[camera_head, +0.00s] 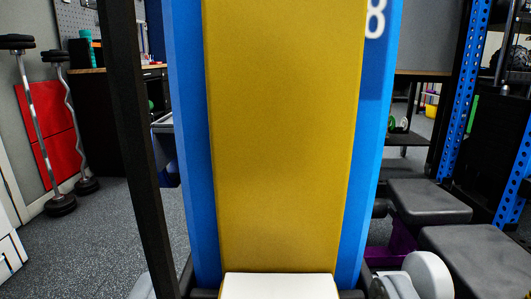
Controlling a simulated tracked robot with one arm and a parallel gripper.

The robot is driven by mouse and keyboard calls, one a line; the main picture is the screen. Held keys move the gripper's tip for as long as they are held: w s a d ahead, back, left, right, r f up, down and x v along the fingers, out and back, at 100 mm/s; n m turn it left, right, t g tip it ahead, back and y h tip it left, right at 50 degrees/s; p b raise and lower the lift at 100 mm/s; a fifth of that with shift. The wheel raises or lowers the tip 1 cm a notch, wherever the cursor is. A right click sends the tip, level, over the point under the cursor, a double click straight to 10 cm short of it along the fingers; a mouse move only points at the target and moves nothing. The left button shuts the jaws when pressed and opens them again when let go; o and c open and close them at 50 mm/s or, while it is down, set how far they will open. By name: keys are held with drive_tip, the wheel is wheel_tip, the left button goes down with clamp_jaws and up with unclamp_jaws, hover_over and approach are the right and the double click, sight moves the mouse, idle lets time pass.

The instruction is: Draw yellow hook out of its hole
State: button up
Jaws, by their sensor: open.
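A broad yellow plate (283,140) fills the middle of the camera view, very close. It looks like the upright face of the yellow hook. It stands in front of a blue post (190,150), which shows along both its sides and bears a white "8" at the upper right. A white block or pad (280,286) sits at the foot of the yellow plate, cut off by the bottom edge. The hole and any pin in it are hidden. My gripper is not in view.
A dark slanted bar (135,140) stands just left of the post. Grey padded benches (428,201) and a white round weight (428,275) are at the right. A perforated blue rack upright (466,85) is behind. Curl bars (35,120) lean at the far left. Speckled floor (105,230) is clear there.

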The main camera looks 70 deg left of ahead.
drive_tip(key=shift+w+p, duration=0.1)
drive_tip(key=shift+p, duration=0.5)
idle(0.3)
drive_tip(key=c, duration=1.2)
clamp_jaws()
drive_tip(key=p+v, duration=0.2)
drive_tip(key=v, duration=0.7)
drive_tip(key=shift+w+r, duration=0.1)
drive_tip(key=shift+w, duration=0.05)
